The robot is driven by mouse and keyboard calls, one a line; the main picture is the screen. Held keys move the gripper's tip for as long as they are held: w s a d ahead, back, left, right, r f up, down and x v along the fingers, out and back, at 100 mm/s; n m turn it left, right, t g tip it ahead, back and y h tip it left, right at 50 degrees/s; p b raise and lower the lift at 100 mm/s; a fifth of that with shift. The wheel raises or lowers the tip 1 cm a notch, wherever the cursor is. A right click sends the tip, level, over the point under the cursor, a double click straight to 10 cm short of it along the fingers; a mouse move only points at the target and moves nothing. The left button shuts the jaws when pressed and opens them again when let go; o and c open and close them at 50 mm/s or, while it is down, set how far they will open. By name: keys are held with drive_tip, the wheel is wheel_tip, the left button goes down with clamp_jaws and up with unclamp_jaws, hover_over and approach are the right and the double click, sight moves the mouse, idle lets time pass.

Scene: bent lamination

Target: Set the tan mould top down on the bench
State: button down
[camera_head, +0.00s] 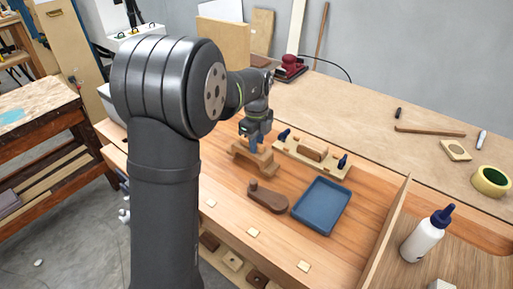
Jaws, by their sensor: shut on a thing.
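My gripper (254,143) is at the middle of the head view, pointing down and shut on the tan mould top (257,161). The mould top is a wooden block with an arched underside. It is over the reddish wooden bench (225,182), low and roughly level. I cannot tell whether it touches the bench. The fingertips are small and partly hidden against the block.
Right of the mould top is a pale board (334,171) with blue-handled clamps and a wooden block. In front are a brown knobbed piece (268,197) and a blue tray (321,206). A white glue bottle (424,238) stands right, beyond a wooden divider. Bare bench shows left of the knobbed piece.

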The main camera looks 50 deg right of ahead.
drive_tip(key=shift+f, duration=1.05)
drive_tip(key=shift+f, duration=0.15)
drive_tip(key=c, duration=1.3)
unclamp_jaws()
wheel_tip(320, 180, up, 12)
drive_tip(key=shift+r, duration=0.2)
drive_tip(key=shift+f, duration=0.15)
drive_tip(key=shift+f, duration=4.15)
drive_tip(key=shift+f, duration=0.1)
